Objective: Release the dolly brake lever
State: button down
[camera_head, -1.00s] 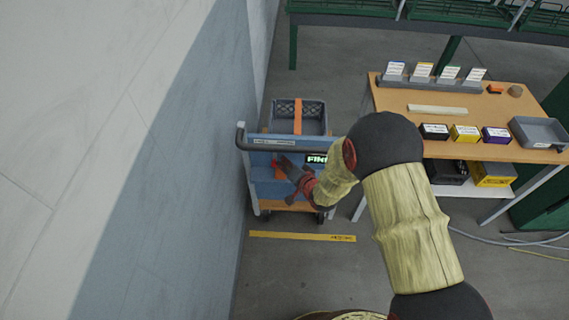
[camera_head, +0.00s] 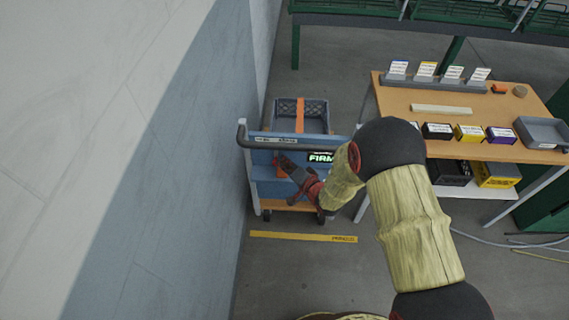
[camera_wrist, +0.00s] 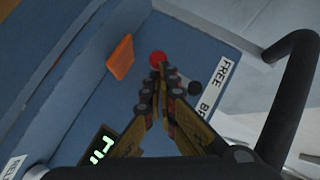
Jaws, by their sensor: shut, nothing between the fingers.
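The blue dolly (camera_head: 262,172), with a dark push handle (camera_head: 300,146), stands against the wall. My gripper (camera_head: 281,162) is at its upright panel. In the wrist view the shut, empty fingers (camera_wrist: 161,72) point at a red round knob (camera_wrist: 158,58), with their tips at or just short of it; contact cannot be told. An orange tab (camera_wrist: 120,57) is to the left. The fingers hide any shaft between the knobs.
The handle (camera_wrist: 290,95) curves close by my gripper on the right. A lit display (camera_head: 320,157) is on the panel. A grey crate (camera_head: 314,115) rides on the dolly. A wooden workbench (camera_head: 395,103) stands right; a yellow floor strip (camera_head: 300,237) lies in front.

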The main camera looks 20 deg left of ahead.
jog(key=shift+a+f, duration=0.1)
jog(key=shift+s+a+f+m+y+b, duration=0.1)
jog(key=shift+a+f+m+y+b, duration=0.2)
jog(key=shift+m+y+b, duration=0.4)
jog(key=shift+r, duration=0.1)
jog(key=shift+a, duration=0.35)
dwell(0.8)
